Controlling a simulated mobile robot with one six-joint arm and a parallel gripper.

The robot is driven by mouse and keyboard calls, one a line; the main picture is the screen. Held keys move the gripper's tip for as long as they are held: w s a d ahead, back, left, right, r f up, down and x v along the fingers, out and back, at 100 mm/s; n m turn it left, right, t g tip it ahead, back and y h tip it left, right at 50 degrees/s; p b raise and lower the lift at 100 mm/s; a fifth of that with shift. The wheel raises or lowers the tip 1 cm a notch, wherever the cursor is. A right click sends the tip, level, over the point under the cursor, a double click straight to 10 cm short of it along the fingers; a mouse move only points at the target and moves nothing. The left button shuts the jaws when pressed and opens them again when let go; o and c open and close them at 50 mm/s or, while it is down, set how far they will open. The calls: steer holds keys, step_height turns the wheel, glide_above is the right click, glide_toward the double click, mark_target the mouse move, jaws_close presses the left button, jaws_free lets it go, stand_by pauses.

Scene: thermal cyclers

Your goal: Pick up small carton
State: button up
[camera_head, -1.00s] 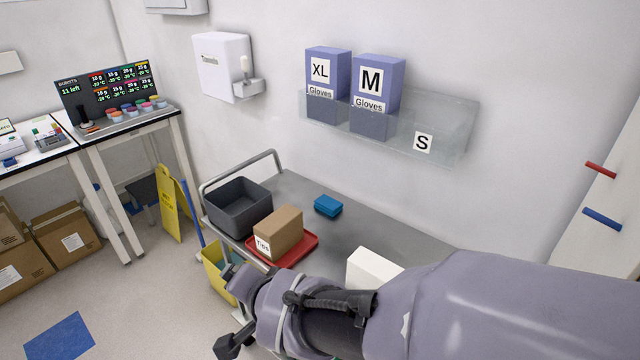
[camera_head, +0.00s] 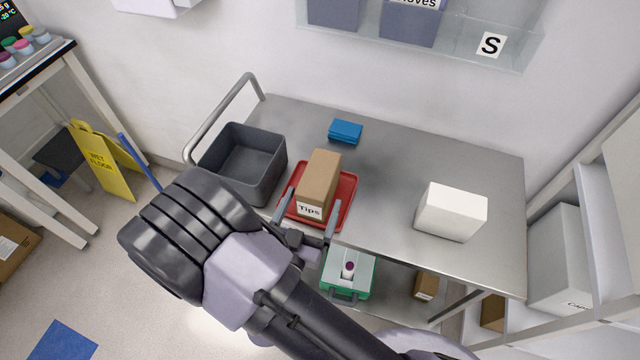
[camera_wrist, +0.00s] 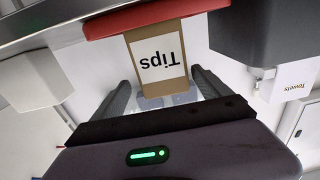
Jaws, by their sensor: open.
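A small brown carton (camera_head: 321,178) with a white "Tips" label stands on a red tray (camera_head: 347,207) on the grey cart top. In the wrist view, the carton (camera_wrist: 158,62) appears upside down, with the red tray edge (camera_wrist: 150,16) above it. My gripper (camera_head: 309,208) is open and empty at the carton's labelled end. In the wrist view, its fingers (camera_wrist: 161,82) lie to either side of the carton, with a visible gap at each side. I cannot tell how far the fingertips reach along the carton.
A dark grey bin (camera_head: 243,165) stands close left of the tray. A blue box (camera_head: 345,131) lies behind it, and a white box (camera_head: 451,212) stands to the right. A green case (camera_head: 348,273) and another brown carton (camera_head: 426,286) sit below.

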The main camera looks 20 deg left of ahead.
mark_target(319, 176)
steer(key=w, duration=0.7)
steer(key=shift+w+a+r+b, duration=0.1)
steer(key=shift+w+r+b, duration=0.2)
steer(key=shift+r, duration=0.1)
steer(key=c, duration=1.8)
